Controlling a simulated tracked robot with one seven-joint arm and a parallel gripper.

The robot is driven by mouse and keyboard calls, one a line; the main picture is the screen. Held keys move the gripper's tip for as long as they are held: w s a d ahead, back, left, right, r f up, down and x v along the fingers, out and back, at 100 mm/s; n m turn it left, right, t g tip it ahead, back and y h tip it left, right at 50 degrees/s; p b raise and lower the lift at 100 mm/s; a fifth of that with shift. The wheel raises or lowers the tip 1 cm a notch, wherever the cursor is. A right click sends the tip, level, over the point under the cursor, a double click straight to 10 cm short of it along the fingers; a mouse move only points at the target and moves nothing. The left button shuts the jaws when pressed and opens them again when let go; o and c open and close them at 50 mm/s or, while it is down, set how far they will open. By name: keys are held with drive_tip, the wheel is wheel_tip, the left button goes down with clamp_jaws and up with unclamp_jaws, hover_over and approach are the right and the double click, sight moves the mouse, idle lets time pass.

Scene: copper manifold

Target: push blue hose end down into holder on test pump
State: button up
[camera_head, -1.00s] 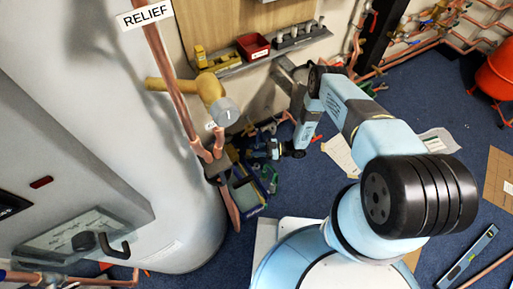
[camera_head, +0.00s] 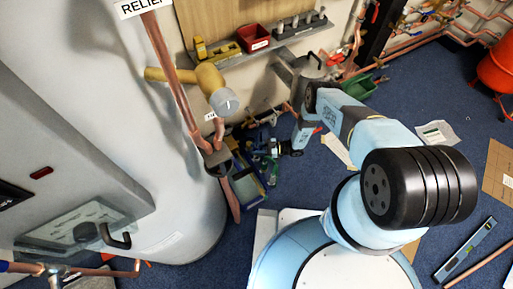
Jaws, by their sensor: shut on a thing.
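My gripper (camera_head: 274,148) is small and dark at the far end of my arm, low beside the wall and to the right of the cylinder. It is shut, apparently on the blue hose end, which is too small and dark to make out. What looks like the test pump (camera_head: 246,187), a greyish-green box with blue and yellow edges, stands on the floor just left of and below my gripper in the picture. Its holder cannot be told apart. I cannot tell whether the hose end touches the holder.
A large grey cylinder (camera_head: 185,215) fills the left, with copper pipes (camera_head: 172,75) and a brass relief valve (camera_head: 210,82) in front. A shelf (camera_head: 235,60) holds a red bin (camera_head: 253,38).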

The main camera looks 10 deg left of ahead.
sight(257, 145)
drive_tip(key=shift+f, duration=0.15)
idle(0.4)
drive_tip(key=o, duration=1.2)
drive_tip(key=shift+r, duration=0.3)
wheel_tip(257, 145, up, 3)
drive_tip(key=shift+d+f, duration=0.1)
drive_tip(key=shift+f, duration=0.05)
drive_tip(key=shift+s+d+r, duration=1.05)
drive_tip(key=shift+s+r, duration=0.55)
drive_tip(key=shift+s, duration=0.45)
drive_tip(key=shift+s+d+r, duration=1.1)
drive_tip(key=shift+s+r, duration=0.5)
drive_tip(key=shift+s, duration=0.45)
drive_tip(key=shift+s+d+r, duration=1.05)
drive_tip(key=shift+s+r, duration=0.55)
drive_tip(key=shift+s, duration=0.45)
